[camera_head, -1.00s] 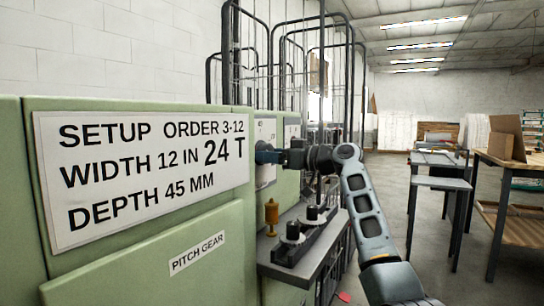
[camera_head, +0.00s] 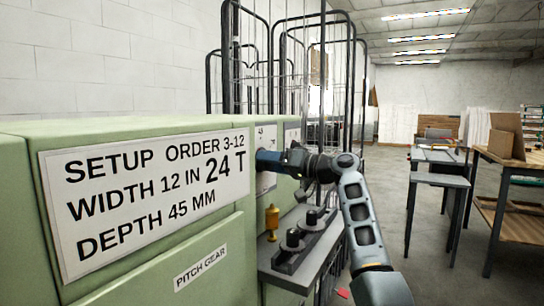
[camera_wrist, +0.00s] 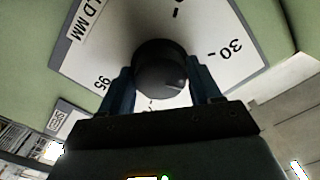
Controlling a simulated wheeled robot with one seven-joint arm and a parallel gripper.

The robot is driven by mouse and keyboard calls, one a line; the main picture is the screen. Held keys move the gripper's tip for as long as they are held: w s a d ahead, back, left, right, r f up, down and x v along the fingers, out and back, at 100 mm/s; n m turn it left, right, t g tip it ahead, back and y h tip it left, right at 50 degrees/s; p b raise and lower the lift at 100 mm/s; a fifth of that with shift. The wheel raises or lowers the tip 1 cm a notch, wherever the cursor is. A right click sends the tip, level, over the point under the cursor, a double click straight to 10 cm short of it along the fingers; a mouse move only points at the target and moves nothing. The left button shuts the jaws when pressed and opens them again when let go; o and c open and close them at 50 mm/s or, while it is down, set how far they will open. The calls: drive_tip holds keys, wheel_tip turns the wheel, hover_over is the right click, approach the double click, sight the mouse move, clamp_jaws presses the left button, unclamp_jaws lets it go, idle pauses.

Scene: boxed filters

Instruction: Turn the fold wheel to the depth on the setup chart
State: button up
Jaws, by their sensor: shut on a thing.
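The setup chart (camera_head: 150,190) on the green machine's front reads "SETUP ORDER 3-12, WIDTH 12 IN 24 T, DEPTH 45 MM". My gripper (camera_head: 268,160) is at the white dial plate (camera_head: 265,134) to the right of the chart. In the wrist view, my gripper (camera_wrist: 162,82) is shut on the dark round fold wheel (camera_wrist: 160,66), one finger on each side. The dial plate (camera_wrist: 215,25) around it shows "LD MM", "30", "95" and tick marks. The rest of the scale is hidden behind the wheel and fingers, and I cannot tell the wheel's setting.
Below my gripper is a grey shelf (camera_head: 272,252) with a yellow-brown bottle-shaped part (camera_head: 272,217) and dark round pieces on a rack (camera_head: 293,240). A "PITCH GEAR" label (camera_head: 201,266) is under the chart. Wire cages stand behind; tables (camera_head: 440,180) stand right, past open floor.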

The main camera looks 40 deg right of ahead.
drive_tip(key=shift+r+m+p, duration=0.1)
drive_tip(key=shift+m+p, duration=1.45)
drive_tip(key=shift+m, duration=0.75)
drive_tip(key=o, duration=1)
drive_tip(key=shift+o, duration=0.2)
drive_tip(key=shift+s, duration=0.1)
drive_tip(key=b+v, duration=0.1)
drive_tip(key=v, duration=0.6)
drive_tip(key=shift+s, duration=0.3)
drive_tip(key=shift+d, duration=0.15)
